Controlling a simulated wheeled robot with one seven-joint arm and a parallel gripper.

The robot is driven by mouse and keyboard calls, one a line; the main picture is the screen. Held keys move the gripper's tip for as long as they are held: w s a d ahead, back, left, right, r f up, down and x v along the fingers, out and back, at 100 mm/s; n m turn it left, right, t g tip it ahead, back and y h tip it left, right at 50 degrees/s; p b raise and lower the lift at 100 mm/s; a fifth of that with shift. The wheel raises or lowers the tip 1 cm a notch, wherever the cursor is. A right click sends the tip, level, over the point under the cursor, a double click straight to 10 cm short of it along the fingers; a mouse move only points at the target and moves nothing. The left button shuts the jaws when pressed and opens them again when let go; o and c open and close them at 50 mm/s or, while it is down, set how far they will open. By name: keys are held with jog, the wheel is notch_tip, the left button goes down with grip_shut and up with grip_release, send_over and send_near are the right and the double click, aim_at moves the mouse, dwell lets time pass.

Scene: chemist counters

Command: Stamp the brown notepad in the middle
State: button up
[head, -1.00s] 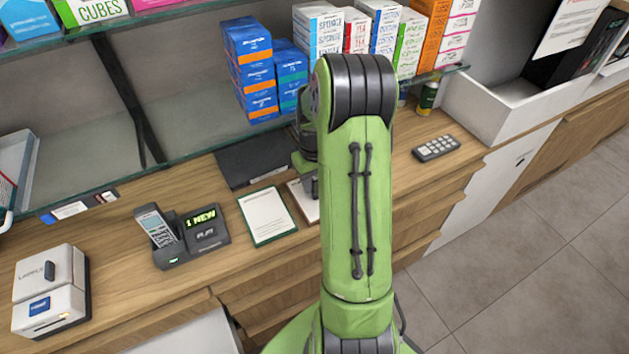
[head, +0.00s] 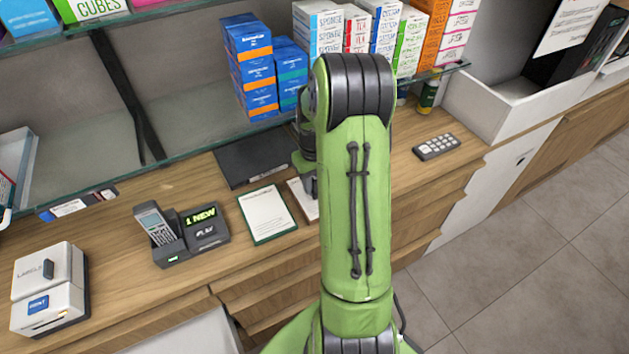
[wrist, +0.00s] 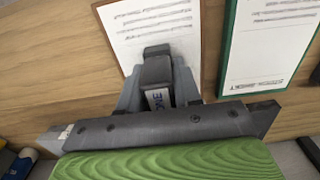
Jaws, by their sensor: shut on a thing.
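The brown-edged notepad (wrist: 155,25) lies on the wooden counter with its white printed sheet up. In the head view only a strip of this notepad (head: 305,207) shows beside my arm. The stamp appears over the near part of the brown notepad in the wrist view. I cannot tell whether its underside touches the paper. In the head view my arm hides the stamp and most of the gripper.
A green-edged notepad (head: 267,214) lies beside the brown one. A phone dock (head: 183,236) and a white label box (head: 48,290) stand further left. A dark flat pad (head: 250,157) lies behind. A keypad (head: 436,147) lies to the right. Glass shelves with boxes hang above the back.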

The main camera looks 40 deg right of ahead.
dwell(0.3)
notch_tip(320, 180, up, 7)
jog(key=p, duration=0.5)
jog(key=shift+p, duration=0.35)
